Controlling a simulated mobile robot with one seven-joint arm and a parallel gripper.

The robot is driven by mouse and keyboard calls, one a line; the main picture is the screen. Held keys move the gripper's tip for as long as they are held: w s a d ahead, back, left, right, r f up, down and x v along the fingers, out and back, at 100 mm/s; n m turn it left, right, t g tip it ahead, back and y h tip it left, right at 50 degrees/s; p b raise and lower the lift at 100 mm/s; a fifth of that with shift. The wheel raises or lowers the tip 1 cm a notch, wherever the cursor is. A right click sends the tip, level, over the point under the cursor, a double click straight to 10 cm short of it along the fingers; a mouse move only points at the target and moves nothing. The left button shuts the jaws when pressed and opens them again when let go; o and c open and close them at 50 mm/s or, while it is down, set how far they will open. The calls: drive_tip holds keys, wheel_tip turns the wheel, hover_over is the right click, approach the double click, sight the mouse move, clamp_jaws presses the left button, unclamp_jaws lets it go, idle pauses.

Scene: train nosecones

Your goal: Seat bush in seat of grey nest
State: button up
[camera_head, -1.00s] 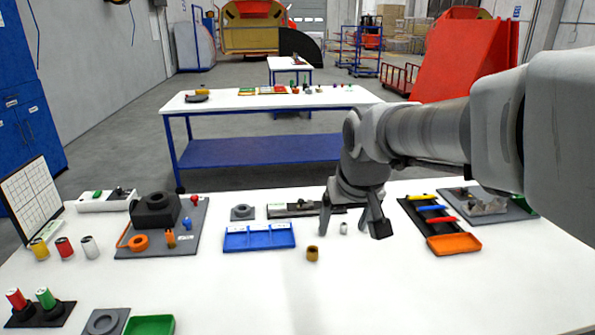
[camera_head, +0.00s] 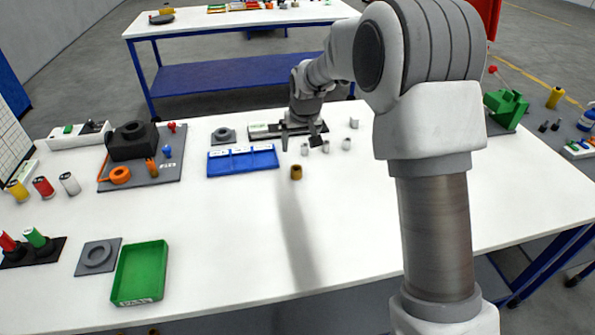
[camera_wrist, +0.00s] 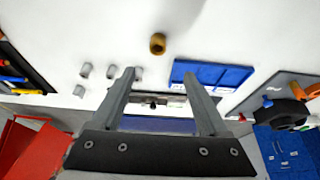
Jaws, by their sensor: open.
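A small brown bush (camera_head: 296,172) stands upright on the white table, just right of and nearer than the blue tray. It also shows in the wrist view (camera_wrist: 157,43), ahead of the gap between my fingertips. My gripper (camera_head: 300,142) is open and empty, beyond the bush in the head view. Its two fingers (camera_wrist: 159,72) are spread wide in the wrist view. A grey square nest (camera_head: 97,256) with a round ring seat lies at the front left, its seat empty. A similar grey block (camera_head: 223,135) lies behind the blue tray; I cannot tell which is meant.
The blue divided tray (camera_head: 243,161) lies left of my gripper. Several small grey cylinders (camera_head: 346,144) stand near my fingers. A green tray (camera_head: 141,272) lies beside the front nest. A grey board with a black block (camera_head: 133,141) is further left. The table's middle front is clear.

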approach(297, 166)
drive_tip(key=f, duration=0.3)
drive_tip(key=shift+a, duration=0.4)
drive_tip(key=shift+p+x, duration=0.3)
drive_tip(key=shift+x, duration=2.35)
drive_tip(key=shift+w+d, duration=0.1)
drive_tip(key=shift+d, duration=0.1)
drive_tip(key=shift+r, duration=0.1)
clamp_jaws()
